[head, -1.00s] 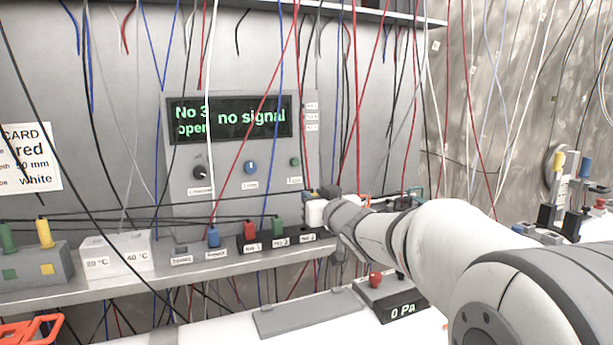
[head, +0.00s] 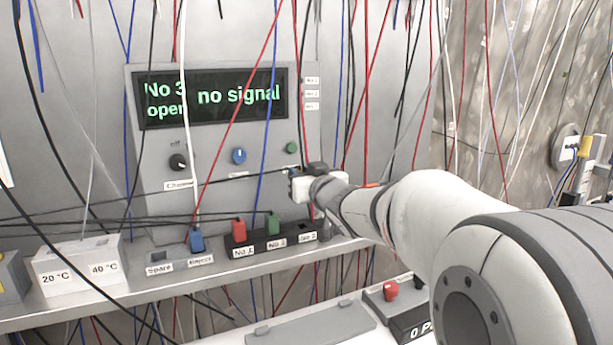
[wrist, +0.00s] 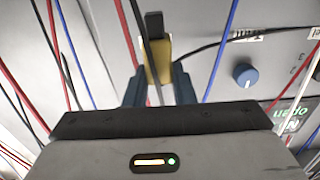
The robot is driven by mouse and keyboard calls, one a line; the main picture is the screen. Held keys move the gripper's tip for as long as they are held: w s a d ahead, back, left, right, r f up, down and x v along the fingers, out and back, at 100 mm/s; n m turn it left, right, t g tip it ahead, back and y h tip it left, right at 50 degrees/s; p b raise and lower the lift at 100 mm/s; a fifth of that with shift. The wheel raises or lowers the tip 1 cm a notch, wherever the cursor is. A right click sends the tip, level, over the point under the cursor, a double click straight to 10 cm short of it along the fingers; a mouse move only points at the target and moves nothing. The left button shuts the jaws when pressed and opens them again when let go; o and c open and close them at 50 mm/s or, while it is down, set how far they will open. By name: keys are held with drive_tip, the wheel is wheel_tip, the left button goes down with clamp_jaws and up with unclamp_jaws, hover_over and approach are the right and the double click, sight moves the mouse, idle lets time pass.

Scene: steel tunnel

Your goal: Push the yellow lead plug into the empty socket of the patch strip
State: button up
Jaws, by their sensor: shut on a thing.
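The yellow lead plug (wrist: 158,62) is upright between the two fingers of my gripper (wrist: 159,88) in the wrist view, with a black end at its top. My gripper is shut on it. In the head view my gripper (head: 300,186) is above the right end of the black patch strip (head: 232,252), apart from it, and I cannot make out the plug there. The strip holds a red plug (head: 239,230) at No 1 and a green plug (head: 272,226) at No 2. The No 3 position at its right end shows no plug; my gripper and arm partly crowd it.
A panel display (head: 210,98) reads "No 3 open" and "no signal". A blue plug (head: 197,240) stands at the Reject socket left of the strip. A white temperature block (head: 78,266) is farther left. Many cables hang across the wall; a dark lead runs leftward from my gripper.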

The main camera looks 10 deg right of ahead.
drive_tip(key=shift+s+d+f, duration=0.1)
drive_tip(key=shift+s+f, duration=0.05)
drive_tip(key=shift+s, duration=0.45)
wheel_tip(320, 180, down, 6)
drive_tip(key=b, duration=0.5)
drive_tip(key=shift+s, duration=0.1)
drive_tip(key=shift+d+f+b, duration=0.1)
drive_tip(key=shift+f+b, duration=1.35)
idle(1.2)
drive_tip(key=o, duration=1)
drive_tip(key=shift+o, duration=0.2)
drive_tip(key=shift+r, duration=0.1)
wheel_tip(320, 180, up, 10)
drive_tip(key=p, duration=0.3)
